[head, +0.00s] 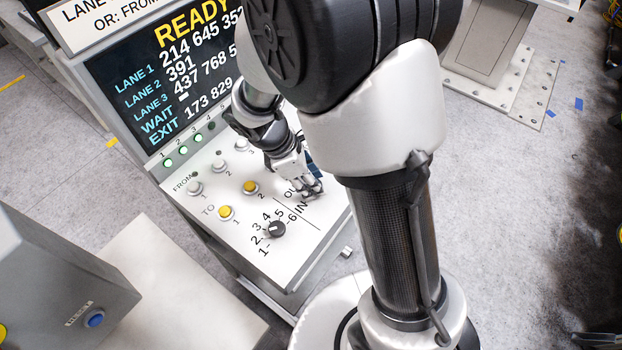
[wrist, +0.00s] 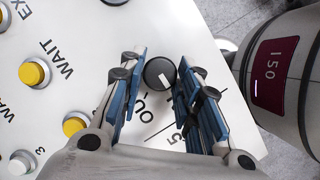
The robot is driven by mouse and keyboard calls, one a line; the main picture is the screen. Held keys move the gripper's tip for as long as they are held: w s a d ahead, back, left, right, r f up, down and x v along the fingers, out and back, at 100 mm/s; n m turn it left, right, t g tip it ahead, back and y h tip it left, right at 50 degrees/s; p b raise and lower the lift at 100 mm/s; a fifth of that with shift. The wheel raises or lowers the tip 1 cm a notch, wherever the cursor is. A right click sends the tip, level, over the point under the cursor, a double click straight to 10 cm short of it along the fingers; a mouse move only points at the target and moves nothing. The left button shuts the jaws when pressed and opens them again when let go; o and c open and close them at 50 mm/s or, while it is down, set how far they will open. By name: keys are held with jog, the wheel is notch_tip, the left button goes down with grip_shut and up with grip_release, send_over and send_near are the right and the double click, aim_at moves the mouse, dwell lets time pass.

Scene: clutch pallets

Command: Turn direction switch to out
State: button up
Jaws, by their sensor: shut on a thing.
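The direction switch is a round dark knob (wrist: 159,73) with a short white mark, set in the white sloping panel (wrist: 200,20). In the wrist view my gripper (wrist: 160,76) has its blue-padded fingers on either side of the knob, shut on it. The white mark points toward the lower part of the wrist view. The OUT lettering beside the knob is partly covered by a finger. In the head view my gripper (head: 312,189) is at the panel's right side, by the OUT and IN labels, and hides the knob.
A numbered black rotary knob (head: 276,229) sits left of and nearer than my gripper. Yellow buttons (head: 225,212) and white FROM buttons (head: 195,188) are on the panel. A display (head: 170,80) reading READY rises behind. A grey box with a blue button (head: 94,318) stands front left.

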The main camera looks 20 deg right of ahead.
jog(key=c, duration=0.3)
jog(key=m+g+p, duration=0.1)
jog(key=m, duration=0.1)
jog(key=m+g+p, duration=0.1)
jog(key=m+p, duration=0.1)
jog(key=shift+w+d+r+m+y, duration=0.1)
jog(key=shift+w+r+m+y, duration=0.1)
jog(key=shift+m+y, duration=0.15)
jog(key=m+g+y+p, duration=0.1)
jog(key=m+p, duration=0.1)
jog(key=m, duration=0.1)
jog(key=shift+w+d+f+m, duration=0.1)
jog(key=shift+m, duration=0.25)
jog(key=shift+m+g+y+p, duration=0.3)
jog(key=shift+m+y+p, duration=0.25)
jog(key=shift+m, duration=1.25)
jog(key=o, duration=1.1)
jog(key=shift+c, duration=0.2)
